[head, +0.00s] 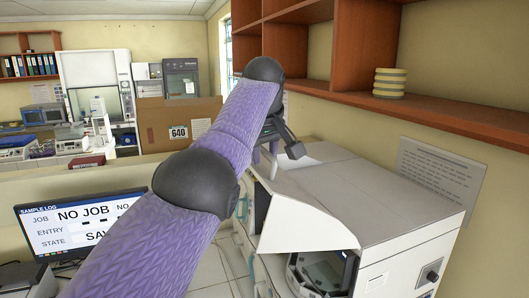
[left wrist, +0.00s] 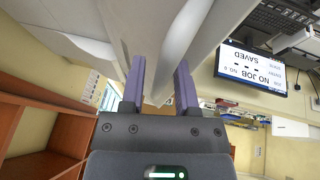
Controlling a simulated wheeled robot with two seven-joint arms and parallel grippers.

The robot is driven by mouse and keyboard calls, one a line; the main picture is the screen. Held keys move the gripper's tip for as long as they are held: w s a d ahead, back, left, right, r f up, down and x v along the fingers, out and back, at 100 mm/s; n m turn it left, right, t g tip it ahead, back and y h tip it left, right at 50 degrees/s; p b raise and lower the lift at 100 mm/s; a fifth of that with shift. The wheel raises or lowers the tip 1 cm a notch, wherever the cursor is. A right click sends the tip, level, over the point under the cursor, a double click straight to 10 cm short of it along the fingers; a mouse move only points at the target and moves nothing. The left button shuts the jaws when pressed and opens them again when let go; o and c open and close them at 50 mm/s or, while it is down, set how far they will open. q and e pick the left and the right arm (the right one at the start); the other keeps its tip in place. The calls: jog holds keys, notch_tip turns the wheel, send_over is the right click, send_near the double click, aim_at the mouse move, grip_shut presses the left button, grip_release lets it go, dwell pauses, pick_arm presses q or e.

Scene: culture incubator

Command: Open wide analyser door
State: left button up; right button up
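The analyser (head: 370,205) is a large white box on the bench at the right of the head view. Its front has an opening with a dark round-edged chamber (head: 322,272) under a sloped white cover. A pale panel with glassy parts, perhaps the door (head: 257,207), stands at the left of the opening; my arm hides part of it. My left gripper (head: 264,160) is at the analyser's far left side, fingers pointing down. In the left wrist view its two purple fingers (left wrist: 160,88) are apart, with white panel edges (left wrist: 188,32) beyond and between them; I cannot tell whether they touch.
A monitor (head: 80,222) reading NO JOB stands at the lower left. A cardboard box (head: 178,123) is behind my arm. Wooden shelves (head: 420,110) with stacked yellow dishes (head: 389,83) hang above the analyser. A notice (head: 437,172) is on the right wall.

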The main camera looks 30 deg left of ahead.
pick_arm(q)
jog(key=shift+o, duration=0.5)
jog(key=v, duration=1)
jog(key=shift+p, duration=0.45)
